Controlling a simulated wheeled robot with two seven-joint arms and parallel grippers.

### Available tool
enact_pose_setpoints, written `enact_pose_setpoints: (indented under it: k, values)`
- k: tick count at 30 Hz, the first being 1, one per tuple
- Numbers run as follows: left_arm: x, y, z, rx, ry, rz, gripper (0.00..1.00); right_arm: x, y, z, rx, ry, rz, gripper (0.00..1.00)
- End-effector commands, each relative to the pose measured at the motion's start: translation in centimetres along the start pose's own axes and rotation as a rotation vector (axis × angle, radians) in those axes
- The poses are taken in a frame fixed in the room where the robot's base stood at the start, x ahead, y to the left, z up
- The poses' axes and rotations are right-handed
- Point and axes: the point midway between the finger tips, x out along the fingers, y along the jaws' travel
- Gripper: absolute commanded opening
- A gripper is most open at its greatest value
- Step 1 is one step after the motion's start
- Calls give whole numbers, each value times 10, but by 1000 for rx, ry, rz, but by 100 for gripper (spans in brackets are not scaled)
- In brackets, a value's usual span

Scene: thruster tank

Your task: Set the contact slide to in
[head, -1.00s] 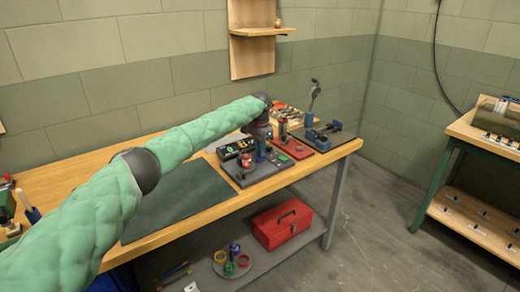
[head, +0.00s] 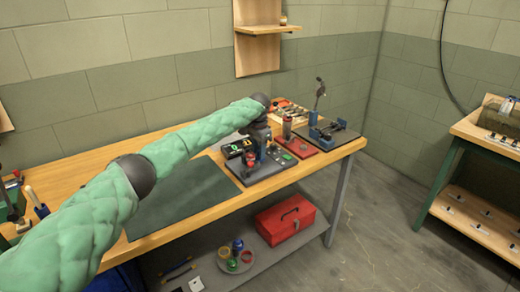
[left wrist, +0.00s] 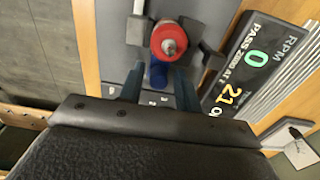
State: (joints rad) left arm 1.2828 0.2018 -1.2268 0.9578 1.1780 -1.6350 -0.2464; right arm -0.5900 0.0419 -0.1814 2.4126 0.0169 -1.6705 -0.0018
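My left gripper (head: 262,158) points down over a dark plate (head: 240,174) on the workbench. In the left wrist view its two fingers (left wrist: 159,91) are apart, with gaps on both sides of a small blue part (left wrist: 158,76) between them. A red round part with a metal centre (left wrist: 169,39) is just beyond the fingertips, near grey blocks. A black display (left wrist: 254,60) reads "RPM", 0 and 21. I cannot tell for sure which part is the contact slide or its position. My right gripper is not in view.
A dark mat (head: 180,199) lies bare to the left. A red toolbox (head: 285,218) sits on the shelf below. A wooden wall shelf (head: 266,29) is above.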

Motion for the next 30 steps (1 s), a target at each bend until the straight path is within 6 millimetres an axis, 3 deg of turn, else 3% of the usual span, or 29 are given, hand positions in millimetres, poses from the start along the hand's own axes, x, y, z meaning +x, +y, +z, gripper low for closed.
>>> enact_pose_setpoints:
  k: [11, 16, 20, 25, 30]
  values:
    - [-4, 0, -1, 1, 3, -1, 41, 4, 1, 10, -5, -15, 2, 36]
    - [-23, 0, -1, 1, 4, -2, 41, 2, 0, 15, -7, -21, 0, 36]
    - [-43, -1, 0, 0, 4, -2, 41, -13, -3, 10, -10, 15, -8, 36]
    - [-66, -1, 0, 0, 4, -1, 41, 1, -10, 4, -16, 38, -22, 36]
    - [-77, -1, 1, 0, 2, 0, 41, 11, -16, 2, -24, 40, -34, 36]
